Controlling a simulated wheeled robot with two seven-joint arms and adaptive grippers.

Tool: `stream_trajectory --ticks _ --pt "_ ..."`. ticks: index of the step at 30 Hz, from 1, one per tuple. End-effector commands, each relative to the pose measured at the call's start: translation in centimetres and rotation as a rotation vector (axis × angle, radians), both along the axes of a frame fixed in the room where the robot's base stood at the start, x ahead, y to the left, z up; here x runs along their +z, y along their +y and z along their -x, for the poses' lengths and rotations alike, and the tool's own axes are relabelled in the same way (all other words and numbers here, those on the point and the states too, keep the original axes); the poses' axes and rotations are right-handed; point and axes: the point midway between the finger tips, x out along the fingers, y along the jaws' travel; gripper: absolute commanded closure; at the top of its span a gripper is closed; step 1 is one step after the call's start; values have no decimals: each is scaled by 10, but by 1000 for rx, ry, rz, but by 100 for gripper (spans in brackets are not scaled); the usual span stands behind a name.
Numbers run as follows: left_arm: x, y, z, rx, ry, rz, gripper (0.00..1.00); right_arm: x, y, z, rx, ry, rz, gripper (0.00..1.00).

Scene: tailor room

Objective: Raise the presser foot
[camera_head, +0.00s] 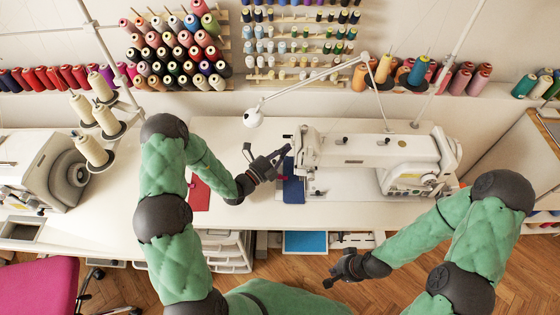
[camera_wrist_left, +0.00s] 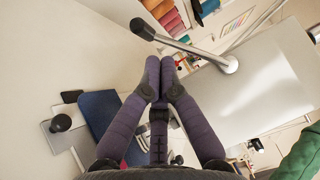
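The white sewing machine (camera_head: 370,152) stands on the table, its needle end toward the left. It also fills the right of the left wrist view (camera_wrist_left: 262,92). There, a grey rod with a black tip (camera_wrist_left: 185,46) sticks out from its white body; I cannot tell for sure that it is the presser foot lever. My left gripper (camera_head: 279,158) is close beside the needle end. Its fingers (camera_wrist_left: 160,64) are together just below the rod, apart from it, with nothing visible between them. The presser foot itself is hidden. My right gripper (camera_head: 338,272) is in front of the table, apart from the machine.
Blue cloth (camera_head: 293,189) lies by the needle end, and red cloth (camera_head: 200,194) lies to its left. A lamp (camera_head: 254,117) hangs behind my left gripper. Thread cones (camera_head: 92,150) stand at left. The front of the tabletop is mostly clear.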

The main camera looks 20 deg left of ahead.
Motion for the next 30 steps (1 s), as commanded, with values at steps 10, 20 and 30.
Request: stream_trajectory --ticks 10,20,30 --pt "3 3 -12 -1 0 0 100 -4 0 0 0 0 0 100" --pt "3 4 -13 0 -10 -3 100 -4 0 0 0 0 0 100" --pt "4 5 -16 0 -66 -18 100 -7 0 0 0 0 0 100"
